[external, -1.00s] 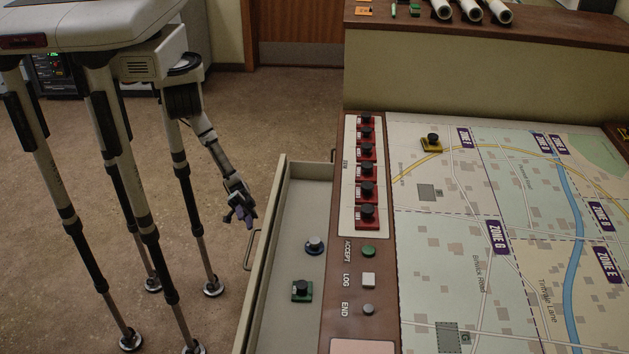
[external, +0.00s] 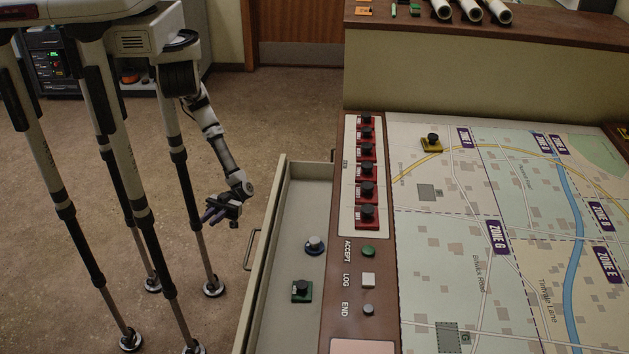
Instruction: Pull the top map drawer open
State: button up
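The top map drawer (external: 274,205) stands pulled out from the left side of the console. Its handle (external: 251,249) is on the drawer's left, outer face. Inside lie a piece with a blue round base (external: 315,246) and a piece with a green base (external: 301,291), both with dark knobs. My gripper (external: 214,216) hangs to the left of the drawer, up and left of the handle and apart from it. Its fingers point left and down. They are small and dark here, and I cannot tell whether they are parted. Nothing shows held in it.
The console top holds a map (external: 510,250) and a column of red-based knobs (external: 367,165). A yellow-based piece (external: 432,142) stands on the map. A brown shelf (external: 540,35) with rolled tubes is behind. Open floor (external: 300,100) lies around my legs.

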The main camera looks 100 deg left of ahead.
jog(key=s+d+f+m+y+b, duration=0.1)
jog(key=d+f+m, duration=0.15)
jog(key=d, duration=0.75)
jog(key=s+d+f+m+y, duration=0.15)
jog(key=d+f, duration=0.25)
jog(key=d, duration=0.6)
jog(key=w+d+r+m+t, duration=0.15)
jog(key=d+m+t, duration=0.35)
jog(key=d, duration=1.2)
jog(key=w+a+f+n+t+y+b, duration=0.1)
jog(key=w+a+f+t+y+b, duration=0.15)
jog(key=w+a+f+t, duration=0.5)
jog(key=w+a+f+n+t+y+b, duration=0.1)
jog(key=w+a+f+t+y, duration=0.25)
jog(key=a, duration=0.75)
jog(key=t+h+p, duration=0.3)
jog(key=p, duration=0.4)
send_near(249, 249)
jog(key=x, duration=0.9)
jog(key=shift+w+d+f+m+y, duration=0.2)
jog(key=shift+w+d+m+y, duration=0.1)
jog(key=shift+w+m, duration=0.1)
